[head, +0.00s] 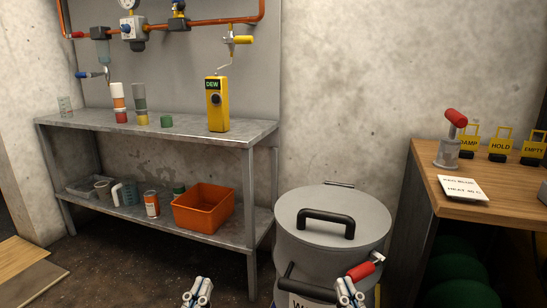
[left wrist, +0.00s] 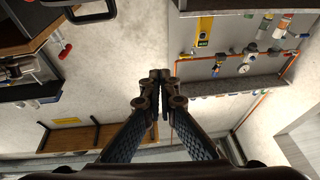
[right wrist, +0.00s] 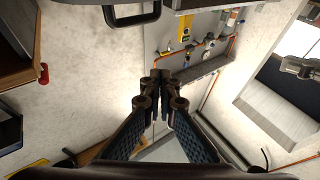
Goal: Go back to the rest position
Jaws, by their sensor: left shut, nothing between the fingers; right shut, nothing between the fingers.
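My left gripper (head: 198,290) is at the bottom edge of the head view, left of the drum. It is shut and empty; its fingertips meet in the left wrist view (left wrist: 160,80). My right gripper (head: 349,291) is at the bottom of the head view, in front of the drum's lower part. It is shut and empty, with fingertips together in the right wrist view (right wrist: 160,80). The grey drum (head: 330,252) has its lid (head: 300,203) on, with a black handle (head: 330,220) on top. A red-handled part (head: 361,270) shows at the drum's front right.
A metal shelf bench (head: 170,130) stands at the left with a yellow DEW meter (head: 216,104), cups and an orange bin (head: 203,207). A wooden table (head: 500,200) at the right bears a red-topped tool (head: 450,138), a white card (head: 462,188) and yellow signs (head: 500,140).

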